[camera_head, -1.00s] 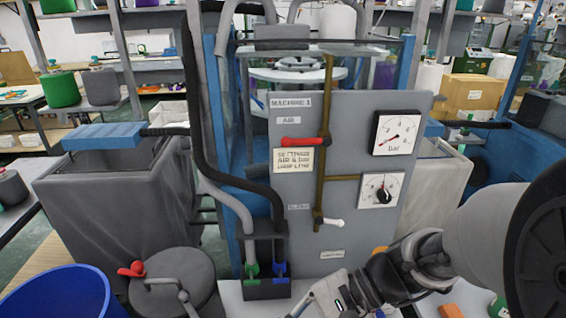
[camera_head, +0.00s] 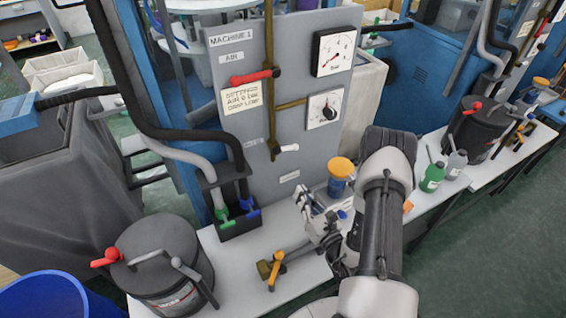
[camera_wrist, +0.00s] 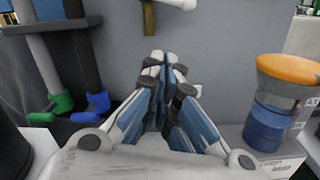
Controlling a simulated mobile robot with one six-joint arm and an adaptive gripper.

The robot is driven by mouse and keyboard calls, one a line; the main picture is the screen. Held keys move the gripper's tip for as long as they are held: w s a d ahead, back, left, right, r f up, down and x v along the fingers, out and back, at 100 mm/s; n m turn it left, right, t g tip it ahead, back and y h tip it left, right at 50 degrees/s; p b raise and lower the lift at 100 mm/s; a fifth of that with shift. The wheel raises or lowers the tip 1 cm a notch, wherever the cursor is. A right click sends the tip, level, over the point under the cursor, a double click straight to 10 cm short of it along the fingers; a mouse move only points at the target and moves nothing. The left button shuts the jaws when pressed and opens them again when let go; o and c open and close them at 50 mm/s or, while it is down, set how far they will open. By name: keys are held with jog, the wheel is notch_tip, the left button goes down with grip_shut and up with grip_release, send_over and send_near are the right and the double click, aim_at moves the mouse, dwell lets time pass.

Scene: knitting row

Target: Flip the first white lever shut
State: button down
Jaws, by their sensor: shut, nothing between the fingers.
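The white lever (camera_head: 289,148) sits at the lower end of a brass pipe (camera_head: 268,110) on the grey MACHINE 1 panel (camera_head: 235,55). It points sideways to the right, across the line of the pipe. In the wrist view the white lever (camera_wrist: 180,4) shows at the top edge, partly cut off. My gripper (camera_head: 304,192) is below and slightly right of the lever, apart from it, in front of the panel's lower part. In the wrist view my gripper (camera_wrist: 158,60) is shut and empty, with its fingertips together below the lever.
A red lever (camera_head: 255,76) is higher on the same pipe. A holder with green and blue levers (camera_head: 238,222) stands left of my gripper. An orange-topped blue jar (camera_head: 341,172) is close on the right. A grey lidded pot (camera_head: 160,265) stands at front left.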

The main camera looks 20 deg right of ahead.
aim_at(287, 149)
jog(key=w+d+r+b, duration=0.1)
jog(key=w+r, duration=0.3)
jog(key=w, duration=0.6)
jog(key=shift+w+b, duration=0.3)
jog(key=shift+b, duration=0.3)
jog(key=shift+d, duration=0.1)
